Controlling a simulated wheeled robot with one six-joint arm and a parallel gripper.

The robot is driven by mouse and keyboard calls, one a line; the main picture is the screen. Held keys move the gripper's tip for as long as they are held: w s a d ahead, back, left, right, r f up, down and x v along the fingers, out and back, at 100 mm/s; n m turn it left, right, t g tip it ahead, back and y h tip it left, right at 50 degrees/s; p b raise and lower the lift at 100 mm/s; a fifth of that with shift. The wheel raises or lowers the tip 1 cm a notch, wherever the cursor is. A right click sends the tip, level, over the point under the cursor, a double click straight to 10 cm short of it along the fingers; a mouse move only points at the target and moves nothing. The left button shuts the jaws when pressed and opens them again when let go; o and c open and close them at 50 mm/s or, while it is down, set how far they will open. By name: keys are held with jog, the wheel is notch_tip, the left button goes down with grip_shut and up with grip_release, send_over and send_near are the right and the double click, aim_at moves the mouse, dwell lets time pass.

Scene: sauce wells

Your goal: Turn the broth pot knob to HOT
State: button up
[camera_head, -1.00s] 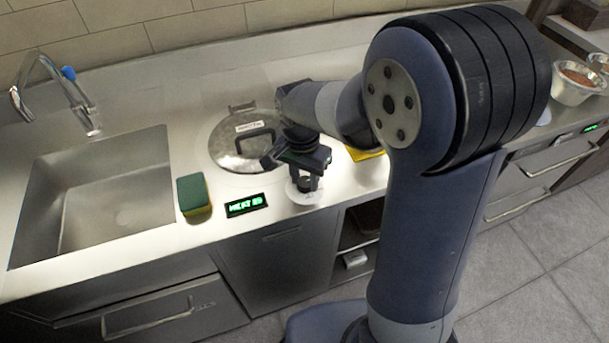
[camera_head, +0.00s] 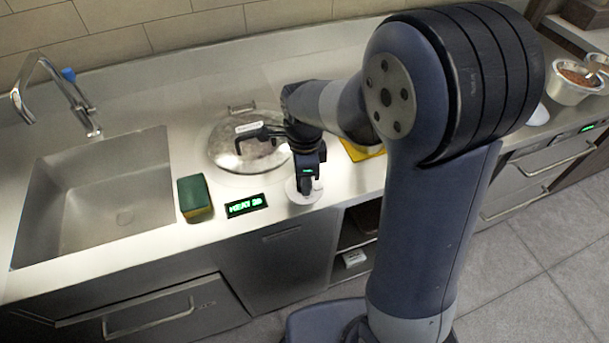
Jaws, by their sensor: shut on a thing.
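The broth pot, a round steel lid (camera_head: 225,157) with a dark handle and a white label, is set in the counter. In front of it, to the right, is a pale round knob plate (camera_head: 294,196). My gripper (camera_head: 307,188) points down over this plate and is shut on the knob, which its fingers mostly hide. A small black display (camera_head: 246,205) left of the knob shows green text reading "HEAT" and a number too small to read surely. The marks on the knob plate cannot be read.
A green and yellow sponge (camera_head: 195,199) stands left of the display. A sink (camera_head: 100,200) with a tap (camera_head: 62,90) is at the left. A yellow item (camera_head: 362,151) lies behind my arm. Metal bowls (camera_head: 572,90) with sauce stand at the far right.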

jog(key=m, duration=0.4)
jog(key=shift+m, duration=0.3)
jog(key=shift+m+p, duration=0.5)
jog(key=shift+m, duration=1.4)
jog(key=o, duration=1)
jog(key=shift+c, duration=0.2)
notch_tip(320, 180, up, 11)
jog(key=shift+w+d, duration=0.2)
jog(key=shift+d, duration=0.05)
jog(key=shift+f, duration=0.2)
